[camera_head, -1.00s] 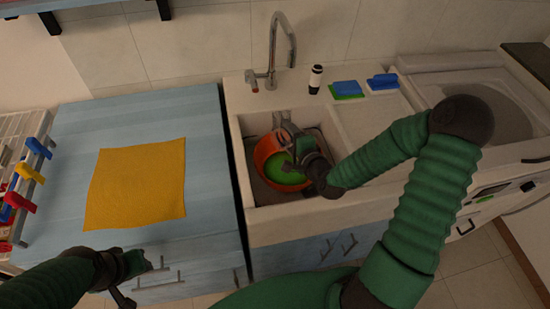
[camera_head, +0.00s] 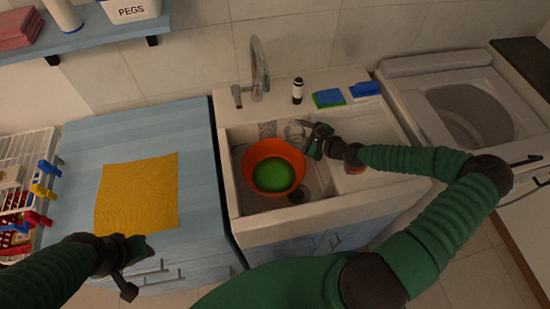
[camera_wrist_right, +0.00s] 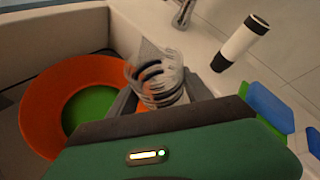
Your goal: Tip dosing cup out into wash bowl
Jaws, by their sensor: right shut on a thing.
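The wash bowl (camera_head: 273,168) is orange with green inside and sits in the sink basin; it also shows in the right wrist view (camera_wrist_right: 38,112). The dosing cup (camera_head: 296,132) is clear and see-through. My right gripper (camera_head: 308,132) is shut on it, just right of and behind the bowl near the basin's right side. In the right wrist view the cup (camera_wrist_right: 160,82) is between the finger ends, to the right of the bowl, and looks tilted; its contents cannot be made out. My left gripper (camera_head: 144,246) is empty at the blue counter's front edge, and its finger gap is unclear.
A tap (camera_head: 257,70) stands behind the basin. A white bottle with dark ends (camera_head: 297,91), and blue and green sponges (camera_head: 328,97) are on the sink's back ledge. A yellow cloth (camera_head: 137,193) lies on the blue counter. A white washing machine (camera_head: 465,105) is at right.

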